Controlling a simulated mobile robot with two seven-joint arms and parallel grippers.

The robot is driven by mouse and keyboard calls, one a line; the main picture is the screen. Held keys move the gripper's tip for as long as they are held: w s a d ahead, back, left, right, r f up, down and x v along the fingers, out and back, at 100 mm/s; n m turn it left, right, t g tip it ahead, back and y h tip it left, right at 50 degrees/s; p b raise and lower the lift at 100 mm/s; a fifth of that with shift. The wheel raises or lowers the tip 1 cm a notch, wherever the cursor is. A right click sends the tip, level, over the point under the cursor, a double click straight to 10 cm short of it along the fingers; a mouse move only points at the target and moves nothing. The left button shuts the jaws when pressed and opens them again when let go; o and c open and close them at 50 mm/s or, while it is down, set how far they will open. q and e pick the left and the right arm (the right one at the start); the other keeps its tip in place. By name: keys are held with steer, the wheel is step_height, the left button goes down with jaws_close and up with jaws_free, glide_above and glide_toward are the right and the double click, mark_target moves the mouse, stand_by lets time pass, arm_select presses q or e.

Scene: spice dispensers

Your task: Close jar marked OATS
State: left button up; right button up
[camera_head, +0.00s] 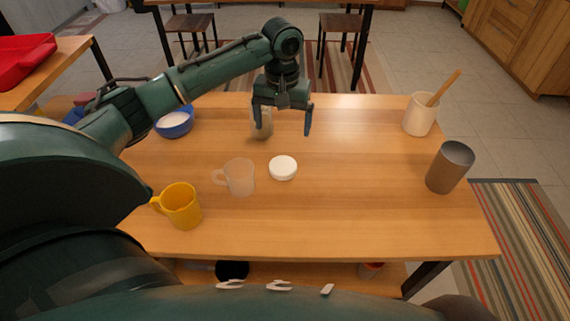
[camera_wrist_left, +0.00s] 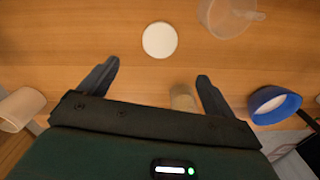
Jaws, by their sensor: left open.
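A small pale jar (camera_head: 262,127) stands on the wooden table, partly hidden behind one finger of my left gripper (camera_head: 282,131). The jar also shows in the left wrist view (camera_wrist_left: 182,97), close beside the inner side of one finger. I cannot read any marking on it. A round white lid (camera_head: 283,167) lies flat on the table, nearer to me than the jar; it also shows in the left wrist view (camera_wrist_left: 160,40). My left gripper points down, open, with nothing held between its fingers (camera_wrist_left: 158,70). My right gripper is not in view.
A translucent mug (camera_head: 241,178) stands left of the lid, and a yellow mug (camera_head: 182,207) nearer me. A blue bowl (camera_head: 174,131) is at left. A white crock (camera_head: 419,118) with a wooden utensil and a grey cup (camera_head: 449,169) stand right. The table's middle right is clear.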

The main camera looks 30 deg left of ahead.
arm_select(q)
glide_above(283, 165)
step_height(283, 165, down, 8)
steer(key=shift+w, duration=0.15)
stand_by(0.3)
steer(key=shift+f, duration=2.65)
steer(key=c, duration=1.1)
steer(key=shift+r, duration=0.15)
steer(key=shift+c, duration=0.2)
step_height(283, 165, up, 10)
